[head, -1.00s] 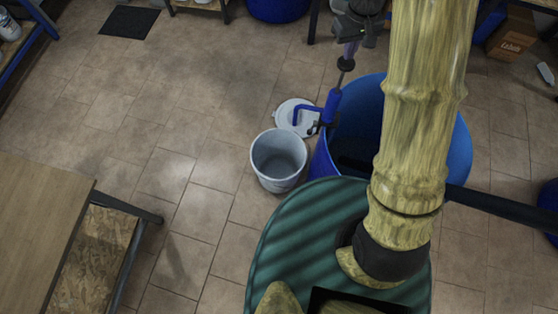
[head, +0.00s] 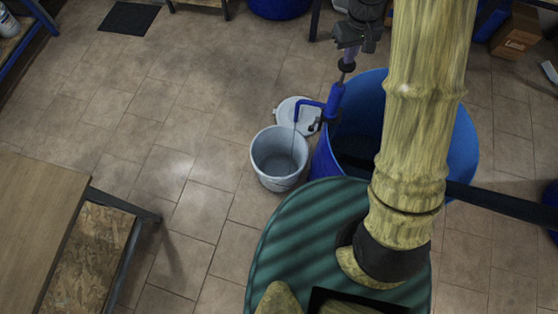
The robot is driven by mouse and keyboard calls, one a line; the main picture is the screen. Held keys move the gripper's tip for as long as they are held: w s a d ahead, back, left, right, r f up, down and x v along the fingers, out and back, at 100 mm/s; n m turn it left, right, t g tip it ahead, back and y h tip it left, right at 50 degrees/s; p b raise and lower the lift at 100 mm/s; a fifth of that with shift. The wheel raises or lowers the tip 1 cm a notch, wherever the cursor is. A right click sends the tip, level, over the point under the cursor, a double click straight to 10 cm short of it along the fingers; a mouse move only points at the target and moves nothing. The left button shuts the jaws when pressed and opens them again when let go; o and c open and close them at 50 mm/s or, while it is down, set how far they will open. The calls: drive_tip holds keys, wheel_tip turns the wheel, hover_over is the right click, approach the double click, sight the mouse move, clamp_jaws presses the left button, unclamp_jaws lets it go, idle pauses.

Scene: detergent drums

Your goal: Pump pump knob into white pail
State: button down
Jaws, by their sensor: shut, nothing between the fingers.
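The blue hand pump (head: 334,100) stands at the left rim of the blue drum (head: 462,150). Its dark pump knob (head: 347,65) tops a short rod. My gripper (head: 349,53) is shut and empty, fingertips down on or just above the knob; contact is too small to tell. The pump's spout reaches left and bends down over the white pail (head: 279,185). A thin stream seems to fall from the spout into the pail. The pail stands upright and open on the floor, left of the drum; its inside looks grey.
A white lid (head: 288,108) lies on the floor behind the pail. A wooden table (head: 40,215) is at the lower left. Cardboard boxes (head: 517,32) stand at the top right, a black mat (head: 129,18) at the top left. The tiled floor left of the pail is clear.

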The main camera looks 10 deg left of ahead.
sight(345, 70)
drive_tip(key=shift+s+f+b, duration=0.15)
drive_tip(key=shift+f+b, duration=1.85)
drive_tip(key=shift+f, duration=1.25)
drive_tip(key=shift+r+p, duration=4.5)
drive_tip(key=shift+r, duration=1.4)
drive_tip(key=shift+f, duration=0.1)
drive_tip(key=shift+f+b, duration=3.8)
drive_tip(key=shift+f, duration=1.9)
drive_tip(key=shift+r+p, duration=4.3)
drive_tip(key=shift+r, duration=1.5)
